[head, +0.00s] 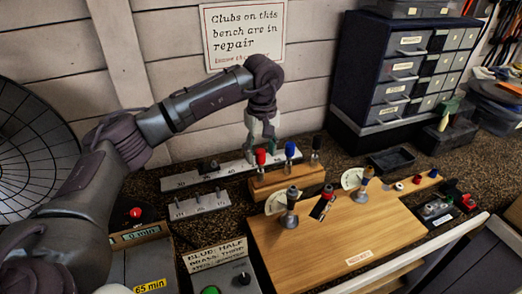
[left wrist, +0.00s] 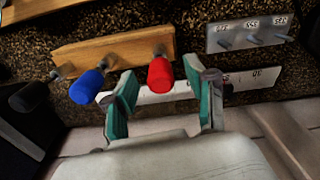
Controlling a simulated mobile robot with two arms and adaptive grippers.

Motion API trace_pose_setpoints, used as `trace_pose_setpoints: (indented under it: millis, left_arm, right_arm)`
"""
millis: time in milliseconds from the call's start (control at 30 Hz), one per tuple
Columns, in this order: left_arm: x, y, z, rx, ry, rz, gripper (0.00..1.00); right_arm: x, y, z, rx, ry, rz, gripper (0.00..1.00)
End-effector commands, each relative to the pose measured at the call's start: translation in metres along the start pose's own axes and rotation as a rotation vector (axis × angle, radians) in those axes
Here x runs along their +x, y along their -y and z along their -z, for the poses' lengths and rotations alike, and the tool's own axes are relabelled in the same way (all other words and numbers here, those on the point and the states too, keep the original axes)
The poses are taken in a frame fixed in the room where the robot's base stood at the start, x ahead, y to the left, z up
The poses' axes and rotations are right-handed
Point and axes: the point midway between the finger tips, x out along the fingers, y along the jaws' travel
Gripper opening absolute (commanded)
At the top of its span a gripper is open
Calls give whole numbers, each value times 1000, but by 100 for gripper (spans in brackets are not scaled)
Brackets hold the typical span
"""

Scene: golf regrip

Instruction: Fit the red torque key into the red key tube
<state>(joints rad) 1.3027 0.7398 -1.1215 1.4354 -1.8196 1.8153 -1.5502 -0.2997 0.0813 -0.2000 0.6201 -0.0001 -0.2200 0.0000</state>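The red torque key (head: 261,157) stands in a wooden rack (head: 287,181) beside a blue and a black key. In the left wrist view its red handle (left wrist: 160,75) is in front of the gap between my left gripper's fingers. My left gripper (head: 262,146) is at the rack, over the red key's side; in the left wrist view its green-padded fingers (left wrist: 165,97) are spread, with nothing clearly held. Whether a finger touches the handle I cannot tell. A dark piece with red (head: 323,204) is on the wooden bench board; I cannot tell if it is the red key tube. My right gripper is out of view.
The blue key (head: 290,149) and black key (head: 316,143) stand close to the red one. Numbered metal strips (head: 200,206) lie left of the rack. The wooden board (head: 325,250) has clear room at its front. A drawer cabinet (head: 400,75) stands behind right.

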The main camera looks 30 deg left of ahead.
Motion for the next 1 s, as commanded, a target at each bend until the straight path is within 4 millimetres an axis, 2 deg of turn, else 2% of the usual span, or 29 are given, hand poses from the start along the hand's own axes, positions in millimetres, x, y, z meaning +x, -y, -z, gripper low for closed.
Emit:
trace_pose_setpoints:
  millis: [167,267,367,700,833,1000]
  left_arm:
    - [-1,0,0,0,0,0,56]
    - [-8,0,0,0,-1,-2,56]
    - [-24,-1,0,0,-1,-4,56]
    - [-94,-1,0,0,-1,-3,56]
    - [-111,0,0,-1,-1,-1,56]
    - [-120,0,0,0,0,0,56]
  right_arm:
    - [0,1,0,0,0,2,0]
    - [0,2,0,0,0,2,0]
    - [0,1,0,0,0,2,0]
    - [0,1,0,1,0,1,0]
    - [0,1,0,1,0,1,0]
    - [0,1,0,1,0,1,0]
